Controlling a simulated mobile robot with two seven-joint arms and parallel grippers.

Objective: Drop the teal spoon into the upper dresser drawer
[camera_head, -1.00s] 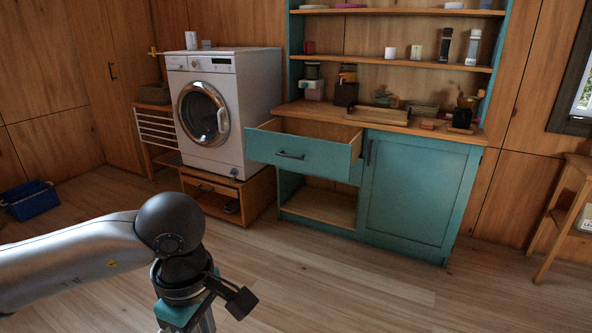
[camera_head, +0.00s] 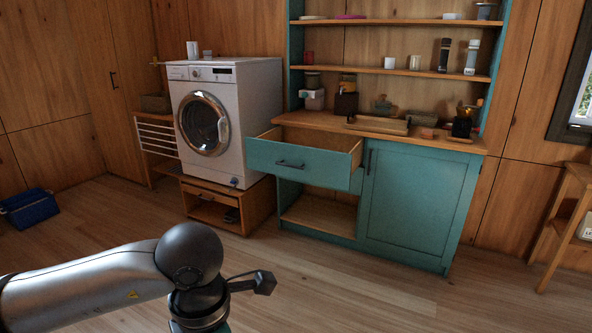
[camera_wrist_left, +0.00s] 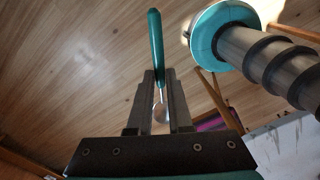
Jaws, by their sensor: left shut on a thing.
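The teal spoon (camera_wrist_left: 155,45) is held in my left gripper (camera_wrist_left: 160,78) in the left wrist view. My right gripper is not in view.
The teal dresser (camera_head: 415,200) has a closed door on the right and an open compartment below the drawer. Its countertop holds jars and a tray (camera_head: 377,125). A washing machine (camera_head: 225,120) stands left of it. A wooden stool (camera_head: 570,220) is far right. The floor between is clear.

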